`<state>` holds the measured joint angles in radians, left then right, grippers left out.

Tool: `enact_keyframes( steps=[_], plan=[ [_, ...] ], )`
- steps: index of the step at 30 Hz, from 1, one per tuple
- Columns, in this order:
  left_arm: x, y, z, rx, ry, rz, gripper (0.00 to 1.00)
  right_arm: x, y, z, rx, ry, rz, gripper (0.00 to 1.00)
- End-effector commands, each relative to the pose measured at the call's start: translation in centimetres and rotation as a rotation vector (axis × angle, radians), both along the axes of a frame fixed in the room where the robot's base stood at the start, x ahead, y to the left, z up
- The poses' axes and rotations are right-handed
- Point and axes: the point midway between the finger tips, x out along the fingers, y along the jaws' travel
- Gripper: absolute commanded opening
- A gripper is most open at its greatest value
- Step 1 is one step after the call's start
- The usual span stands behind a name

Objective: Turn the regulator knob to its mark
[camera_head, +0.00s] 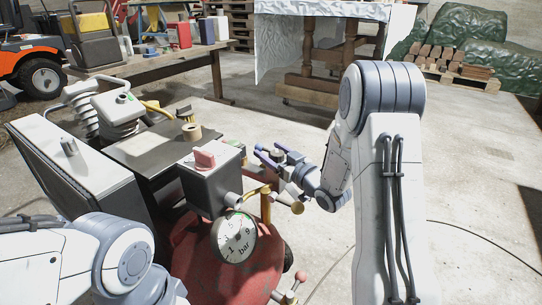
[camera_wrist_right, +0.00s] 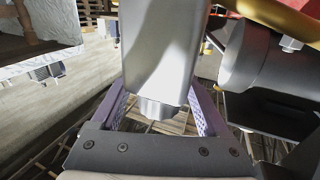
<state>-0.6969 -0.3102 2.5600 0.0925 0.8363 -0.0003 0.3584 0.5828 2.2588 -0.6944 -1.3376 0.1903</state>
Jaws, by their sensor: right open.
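The red compressor tank (camera_head: 205,262) carries a round white gauge (camera_head: 235,238) marked "bar", facing the head camera. A grey box with a red knob (camera_head: 204,160) sits above it. My right gripper (camera_head: 270,154) is open beside the brass fittings (camera_head: 257,192), to the right of the box. In the right wrist view a smooth grey cylindrical part (camera_wrist_right: 160,50) stands between its purple fingers (camera_wrist_right: 158,98), with gaps at the sides. I cannot tell surely whether this is the regulator knob, and its mark is not visible. My left arm shows at lower left; its gripper is out of frame.
A workbench (camera_head: 150,68) with cans stands behind. A hose or cable (camera_head: 470,238) lies on the floor at right. Floor behind my right gripper is clear.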

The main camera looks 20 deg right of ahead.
Motion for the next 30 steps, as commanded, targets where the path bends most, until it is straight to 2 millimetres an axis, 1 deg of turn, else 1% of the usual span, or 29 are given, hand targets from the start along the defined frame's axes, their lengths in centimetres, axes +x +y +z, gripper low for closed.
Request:
enact_keyframes(
  steps=[8, 9, 11, 12, 15, 23, 30],
  plan=[
    [0.0, 0.0, -0.1, 0.0, 0.0, 0.0, 0.5, 0.2, 0.0, 0.1, 0.001, 0.0, -0.002, 0.78],
    [0.0, 0.0, -0.1, 0.0, 0.0, 0.0, 0.5, 0.2, 0.0, 0.1, 0.0, 0.0, -0.002, 0.74],
    [0.0, 0.0, -0.1, 0.0, 0.0, 0.0, 0.5, 0.2, 0.0, 0.1, 0.0, 0.0, -0.002, 0.51],
    [0.0, 0.0, -0.1, 0.0, 0.0, 0.0, 0.5, 0.2, 0.0, 0.0, 0.0, 0.0, -0.002, 0.36],
    [0.0, 0.0, -0.1, 0.0, 0.0, 0.0, 0.5, 0.2, 0.0, 0.0, 0.0, 0.0, -0.002, 0.0],
    [0.0, 0.0, 0.3, 0.0, 0.0, 0.0, 0.5, 0.2, 0.0, 0.1, 0.0, 0.001, 0.019, 0.0],
    [0.0, 0.0, 1.7, 0.0, 0.0, 0.0, 0.5, 0.1, 0.1, 0.3, -0.001, 0.002, 0.128, 0.0]
  ],
)
